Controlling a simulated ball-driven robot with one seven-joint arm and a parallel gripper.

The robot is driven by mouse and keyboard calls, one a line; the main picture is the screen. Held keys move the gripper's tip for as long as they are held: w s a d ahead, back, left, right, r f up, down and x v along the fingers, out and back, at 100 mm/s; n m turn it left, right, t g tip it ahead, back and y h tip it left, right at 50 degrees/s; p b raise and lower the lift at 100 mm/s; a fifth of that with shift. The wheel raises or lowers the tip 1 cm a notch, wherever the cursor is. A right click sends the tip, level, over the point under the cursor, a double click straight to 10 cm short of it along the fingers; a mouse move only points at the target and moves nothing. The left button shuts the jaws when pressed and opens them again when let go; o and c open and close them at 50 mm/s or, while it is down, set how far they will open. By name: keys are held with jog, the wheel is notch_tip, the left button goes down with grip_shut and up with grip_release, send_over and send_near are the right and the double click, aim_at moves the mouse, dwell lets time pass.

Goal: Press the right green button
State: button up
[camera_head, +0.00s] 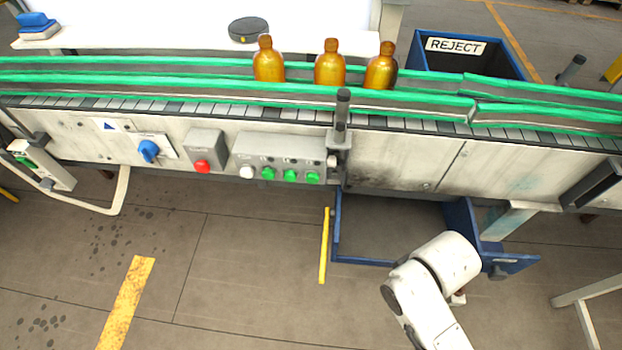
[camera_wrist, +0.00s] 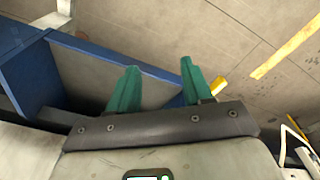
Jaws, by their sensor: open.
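The right green button (camera_head: 313,178) is the rightmost of three green buttons on a grey control box (camera_head: 285,150) on the conveyor's front side. The middle green button (camera_head: 290,175) and the left green button (camera_head: 267,173) sit beside it, with a white button (camera_head: 247,172) at the far left. My gripper (camera_wrist: 159,68) is open, its two green fingers apart with nothing between them. In the head view my arm is below and to the right of the box, and the fingers are hidden there. No button shows in the wrist view.
A red button (camera_head: 202,167) and a blue rotary switch (camera_head: 149,150) are left of the box. A dark post (camera_head: 341,120) stands just right of it. A blue bin (camera_head: 362,262) is under the conveyor. Amber bottles (camera_head: 329,65) stand on the belt. Floor below the buttons is clear.

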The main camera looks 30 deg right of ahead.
grip_shut()
dwell(1.4)
